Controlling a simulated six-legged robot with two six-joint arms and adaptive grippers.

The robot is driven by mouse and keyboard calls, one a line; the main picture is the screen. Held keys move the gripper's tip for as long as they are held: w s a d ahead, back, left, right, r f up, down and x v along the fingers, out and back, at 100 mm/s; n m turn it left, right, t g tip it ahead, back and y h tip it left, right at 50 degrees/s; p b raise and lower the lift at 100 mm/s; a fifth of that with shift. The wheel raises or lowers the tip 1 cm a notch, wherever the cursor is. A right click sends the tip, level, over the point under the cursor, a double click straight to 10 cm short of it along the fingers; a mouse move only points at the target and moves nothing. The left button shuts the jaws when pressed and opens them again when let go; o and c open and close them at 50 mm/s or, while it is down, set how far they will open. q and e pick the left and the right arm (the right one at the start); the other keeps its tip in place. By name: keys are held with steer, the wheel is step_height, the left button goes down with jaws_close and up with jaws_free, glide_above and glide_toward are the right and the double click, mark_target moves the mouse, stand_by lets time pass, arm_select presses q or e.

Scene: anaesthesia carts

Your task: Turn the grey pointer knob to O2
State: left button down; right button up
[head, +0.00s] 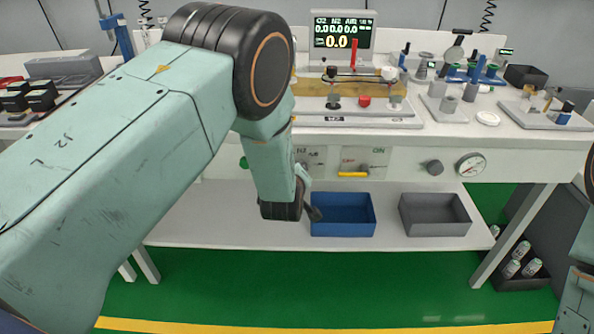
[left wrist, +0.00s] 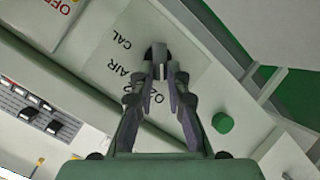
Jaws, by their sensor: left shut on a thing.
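The grey pointer knob (left wrist: 158,56) shows in the left wrist view as a small dark and grey piece between my fingertips, on a light label plate. My left gripper (left wrist: 160,74) is shut on it. The plate (left wrist: 106,62) reads CAL and AIR, with further lettering partly covered by the fingers. The fingers hide much of the knob, and I cannot tell which label it points to. In the head view my left arm reaches down in front of the panel and hides the knob; part of the lettered plate (head: 309,156) shows beside it. My right gripper is out of view.
A green button (left wrist: 222,122) stands near my left fingers. In the head view a yellow lever (head: 353,174) sits between OFF and ON, with a grey knob (head: 433,168) and gauge (head: 470,165) further right. A blue bin (head: 343,228) and grey bin (head: 436,229) stand below.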

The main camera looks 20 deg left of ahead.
arm_select(q)
steer(key=c, duration=1.3)
jaws_free()
steer(key=shift+c, duration=0.2)
steer(key=v, duration=0.7)
steer(key=shift+s, duration=0.25)
steer(key=shift+d, duration=0.1)
